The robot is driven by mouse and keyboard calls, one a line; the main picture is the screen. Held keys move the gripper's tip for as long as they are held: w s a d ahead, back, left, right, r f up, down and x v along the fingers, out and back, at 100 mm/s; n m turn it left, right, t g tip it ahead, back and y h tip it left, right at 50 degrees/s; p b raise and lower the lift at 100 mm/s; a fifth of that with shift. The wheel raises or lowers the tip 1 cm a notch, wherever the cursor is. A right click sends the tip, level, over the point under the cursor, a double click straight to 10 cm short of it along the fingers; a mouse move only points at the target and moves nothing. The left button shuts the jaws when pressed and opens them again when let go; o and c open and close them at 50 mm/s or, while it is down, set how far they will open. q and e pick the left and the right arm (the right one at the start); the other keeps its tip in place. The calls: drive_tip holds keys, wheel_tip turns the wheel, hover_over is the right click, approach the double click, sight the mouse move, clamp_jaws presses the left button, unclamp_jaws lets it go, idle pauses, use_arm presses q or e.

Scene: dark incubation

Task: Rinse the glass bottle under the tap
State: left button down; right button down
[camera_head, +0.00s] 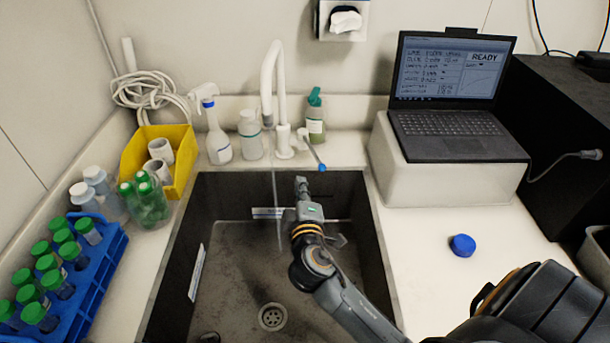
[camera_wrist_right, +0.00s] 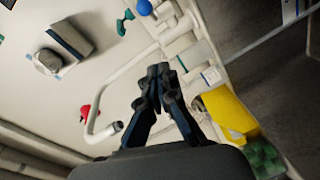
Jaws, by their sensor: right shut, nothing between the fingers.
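The white tap (camera_head: 270,85) stands behind the dark sink (camera_head: 225,275). A thin pale stream (camera_head: 276,205) hangs below its spout into the sink. Its lever with a blue tip (camera_head: 322,168) sticks out to the front right. My right gripper (camera_head: 302,184) is over the back of the sink, just below the lever tip and right of the stream. It is shut and empty; in the right wrist view its fingertips (camera_wrist_right: 159,72) meet, with the tap (camera_wrist_right: 134,62) behind them. I cannot pick out the glass bottle for sure in either view. My left gripper is not in view.
A blue cap (camera_head: 462,245) lies on the right counter, below a laptop (camera_head: 450,125) on a white box. A spray bottle (camera_head: 216,135), a white bottle (camera_head: 250,138) and a green-topped bottle (camera_head: 315,120) flank the tap. A yellow bin (camera_head: 183,143) and blue tube rack (camera_head: 102,270) stand left.

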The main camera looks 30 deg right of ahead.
use_arm(q)
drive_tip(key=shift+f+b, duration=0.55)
drive_tip(key=shift+b, duration=0.1)
use_arm(e)
approach(311, 149)
drive_tip(key=w+a, duration=0.3)
drive_tip(key=w, duration=0.1)
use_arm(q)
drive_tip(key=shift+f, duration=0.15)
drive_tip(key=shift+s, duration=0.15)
use_arm(e)
drive_tip(key=d, duration=0.1)
drive_tip(key=s+d, duration=0.1)
drive_tip(key=d, duration=0.1)
drive_tip(key=shift+s+d+f, duration=0.25)
drive_tip(key=shift+s+d, duration=0.1)
drive_tip(key=shift+d, duration=0.05)
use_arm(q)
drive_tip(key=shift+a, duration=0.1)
